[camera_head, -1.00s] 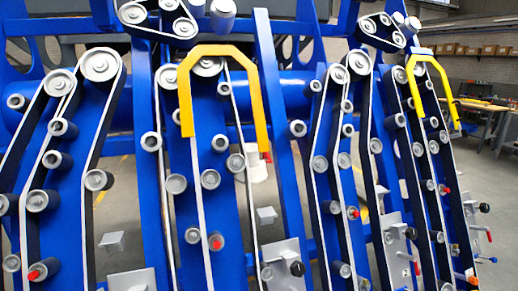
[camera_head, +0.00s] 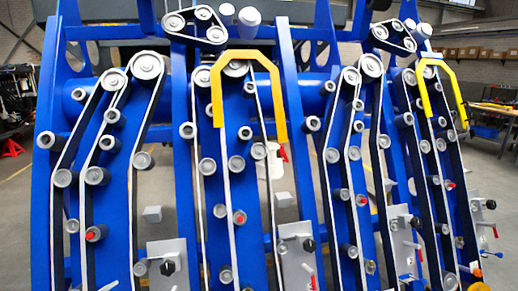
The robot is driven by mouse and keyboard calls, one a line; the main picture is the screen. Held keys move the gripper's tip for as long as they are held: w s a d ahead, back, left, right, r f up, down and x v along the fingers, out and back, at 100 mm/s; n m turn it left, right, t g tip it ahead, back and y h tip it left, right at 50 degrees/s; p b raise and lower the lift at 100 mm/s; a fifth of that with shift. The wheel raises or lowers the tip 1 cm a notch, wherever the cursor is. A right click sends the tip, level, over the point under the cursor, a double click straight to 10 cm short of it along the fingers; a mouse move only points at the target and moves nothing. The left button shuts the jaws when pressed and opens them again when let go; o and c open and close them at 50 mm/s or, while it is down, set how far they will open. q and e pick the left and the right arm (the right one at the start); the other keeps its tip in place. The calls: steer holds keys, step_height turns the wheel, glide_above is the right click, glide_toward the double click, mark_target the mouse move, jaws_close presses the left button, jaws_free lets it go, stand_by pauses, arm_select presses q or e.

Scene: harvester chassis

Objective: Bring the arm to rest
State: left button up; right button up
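Neither of my grippers nor any part of my arms shows in the head view. The blue harvester chassis (camera_head: 120,205) fills most of the picture. It carries grey rollers with dark belts running over them. A yellow-orange bracket (camera_head: 247,57) arches over the rollers near the middle. A second yellow bracket (camera_head: 434,66) stands at the right. What my grippers hold, if anything, cannot be seen.
Grey plates with black knobs (camera_head: 167,266) sit low on the chassis. A workbench (camera_head: 492,110) and shelves with boxes (camera_head: 475,50) stand behind at the right. A red stand (camera_head: 12,147) is on the floor at the far left. Open floor shows at the left.

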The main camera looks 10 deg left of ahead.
arm_select(q)
steer(key=s+a+f+n+g+y+b, duration=0.1)
steer(key=s+a+f+n+g+y, duration=0.2)
steer(key=f, duration=0.7)
steer(key=s+a+f+n+g+y, duration=0.15)
steer(key=s+a+f, duration=0.35)
steer(key=f, duration=0.5)
steer(key=s+d+f+n+g+b, duration=0.1)
steer(key=s+f+n+g+b, duration=0.15)
steer(key=s+f, duration=0.7)
steer(key=s+d+f+n+g+b, duration=0.1)
steer(key=s+d+f+n+g, duration=0.1)
steer(key=s+d+f, duration=0.55)
steer(key=s+d+f+n+g+b, duration=0.15)
steer(key=s+d+f, duration=0.25)
steer(key=s+f, duration=0.6)
steer(key=s+d+f+g+h, duration=0.1)
steer(key=s+d+f, duration=0.2)
steer(key=d, duration=0.4)
steer(key=s+d+f+g+h+b, duration=0.1)
steer(key=s+d+f, duration=0.3)
steer(key=d, duration=0.3)
steer(key=shift+s+d+f+g, duration=0.2)
steer(key=shift+s+g, duration=0.15)
steer(key=shift+s, duration=0.15)
arm_select(e)
step_height(320, 180, down, 7)
steer(key=w+d, duration=0.1)
steer(key=shift+w, duration=0.15)
steer(key=shift+d, duration=0.1)
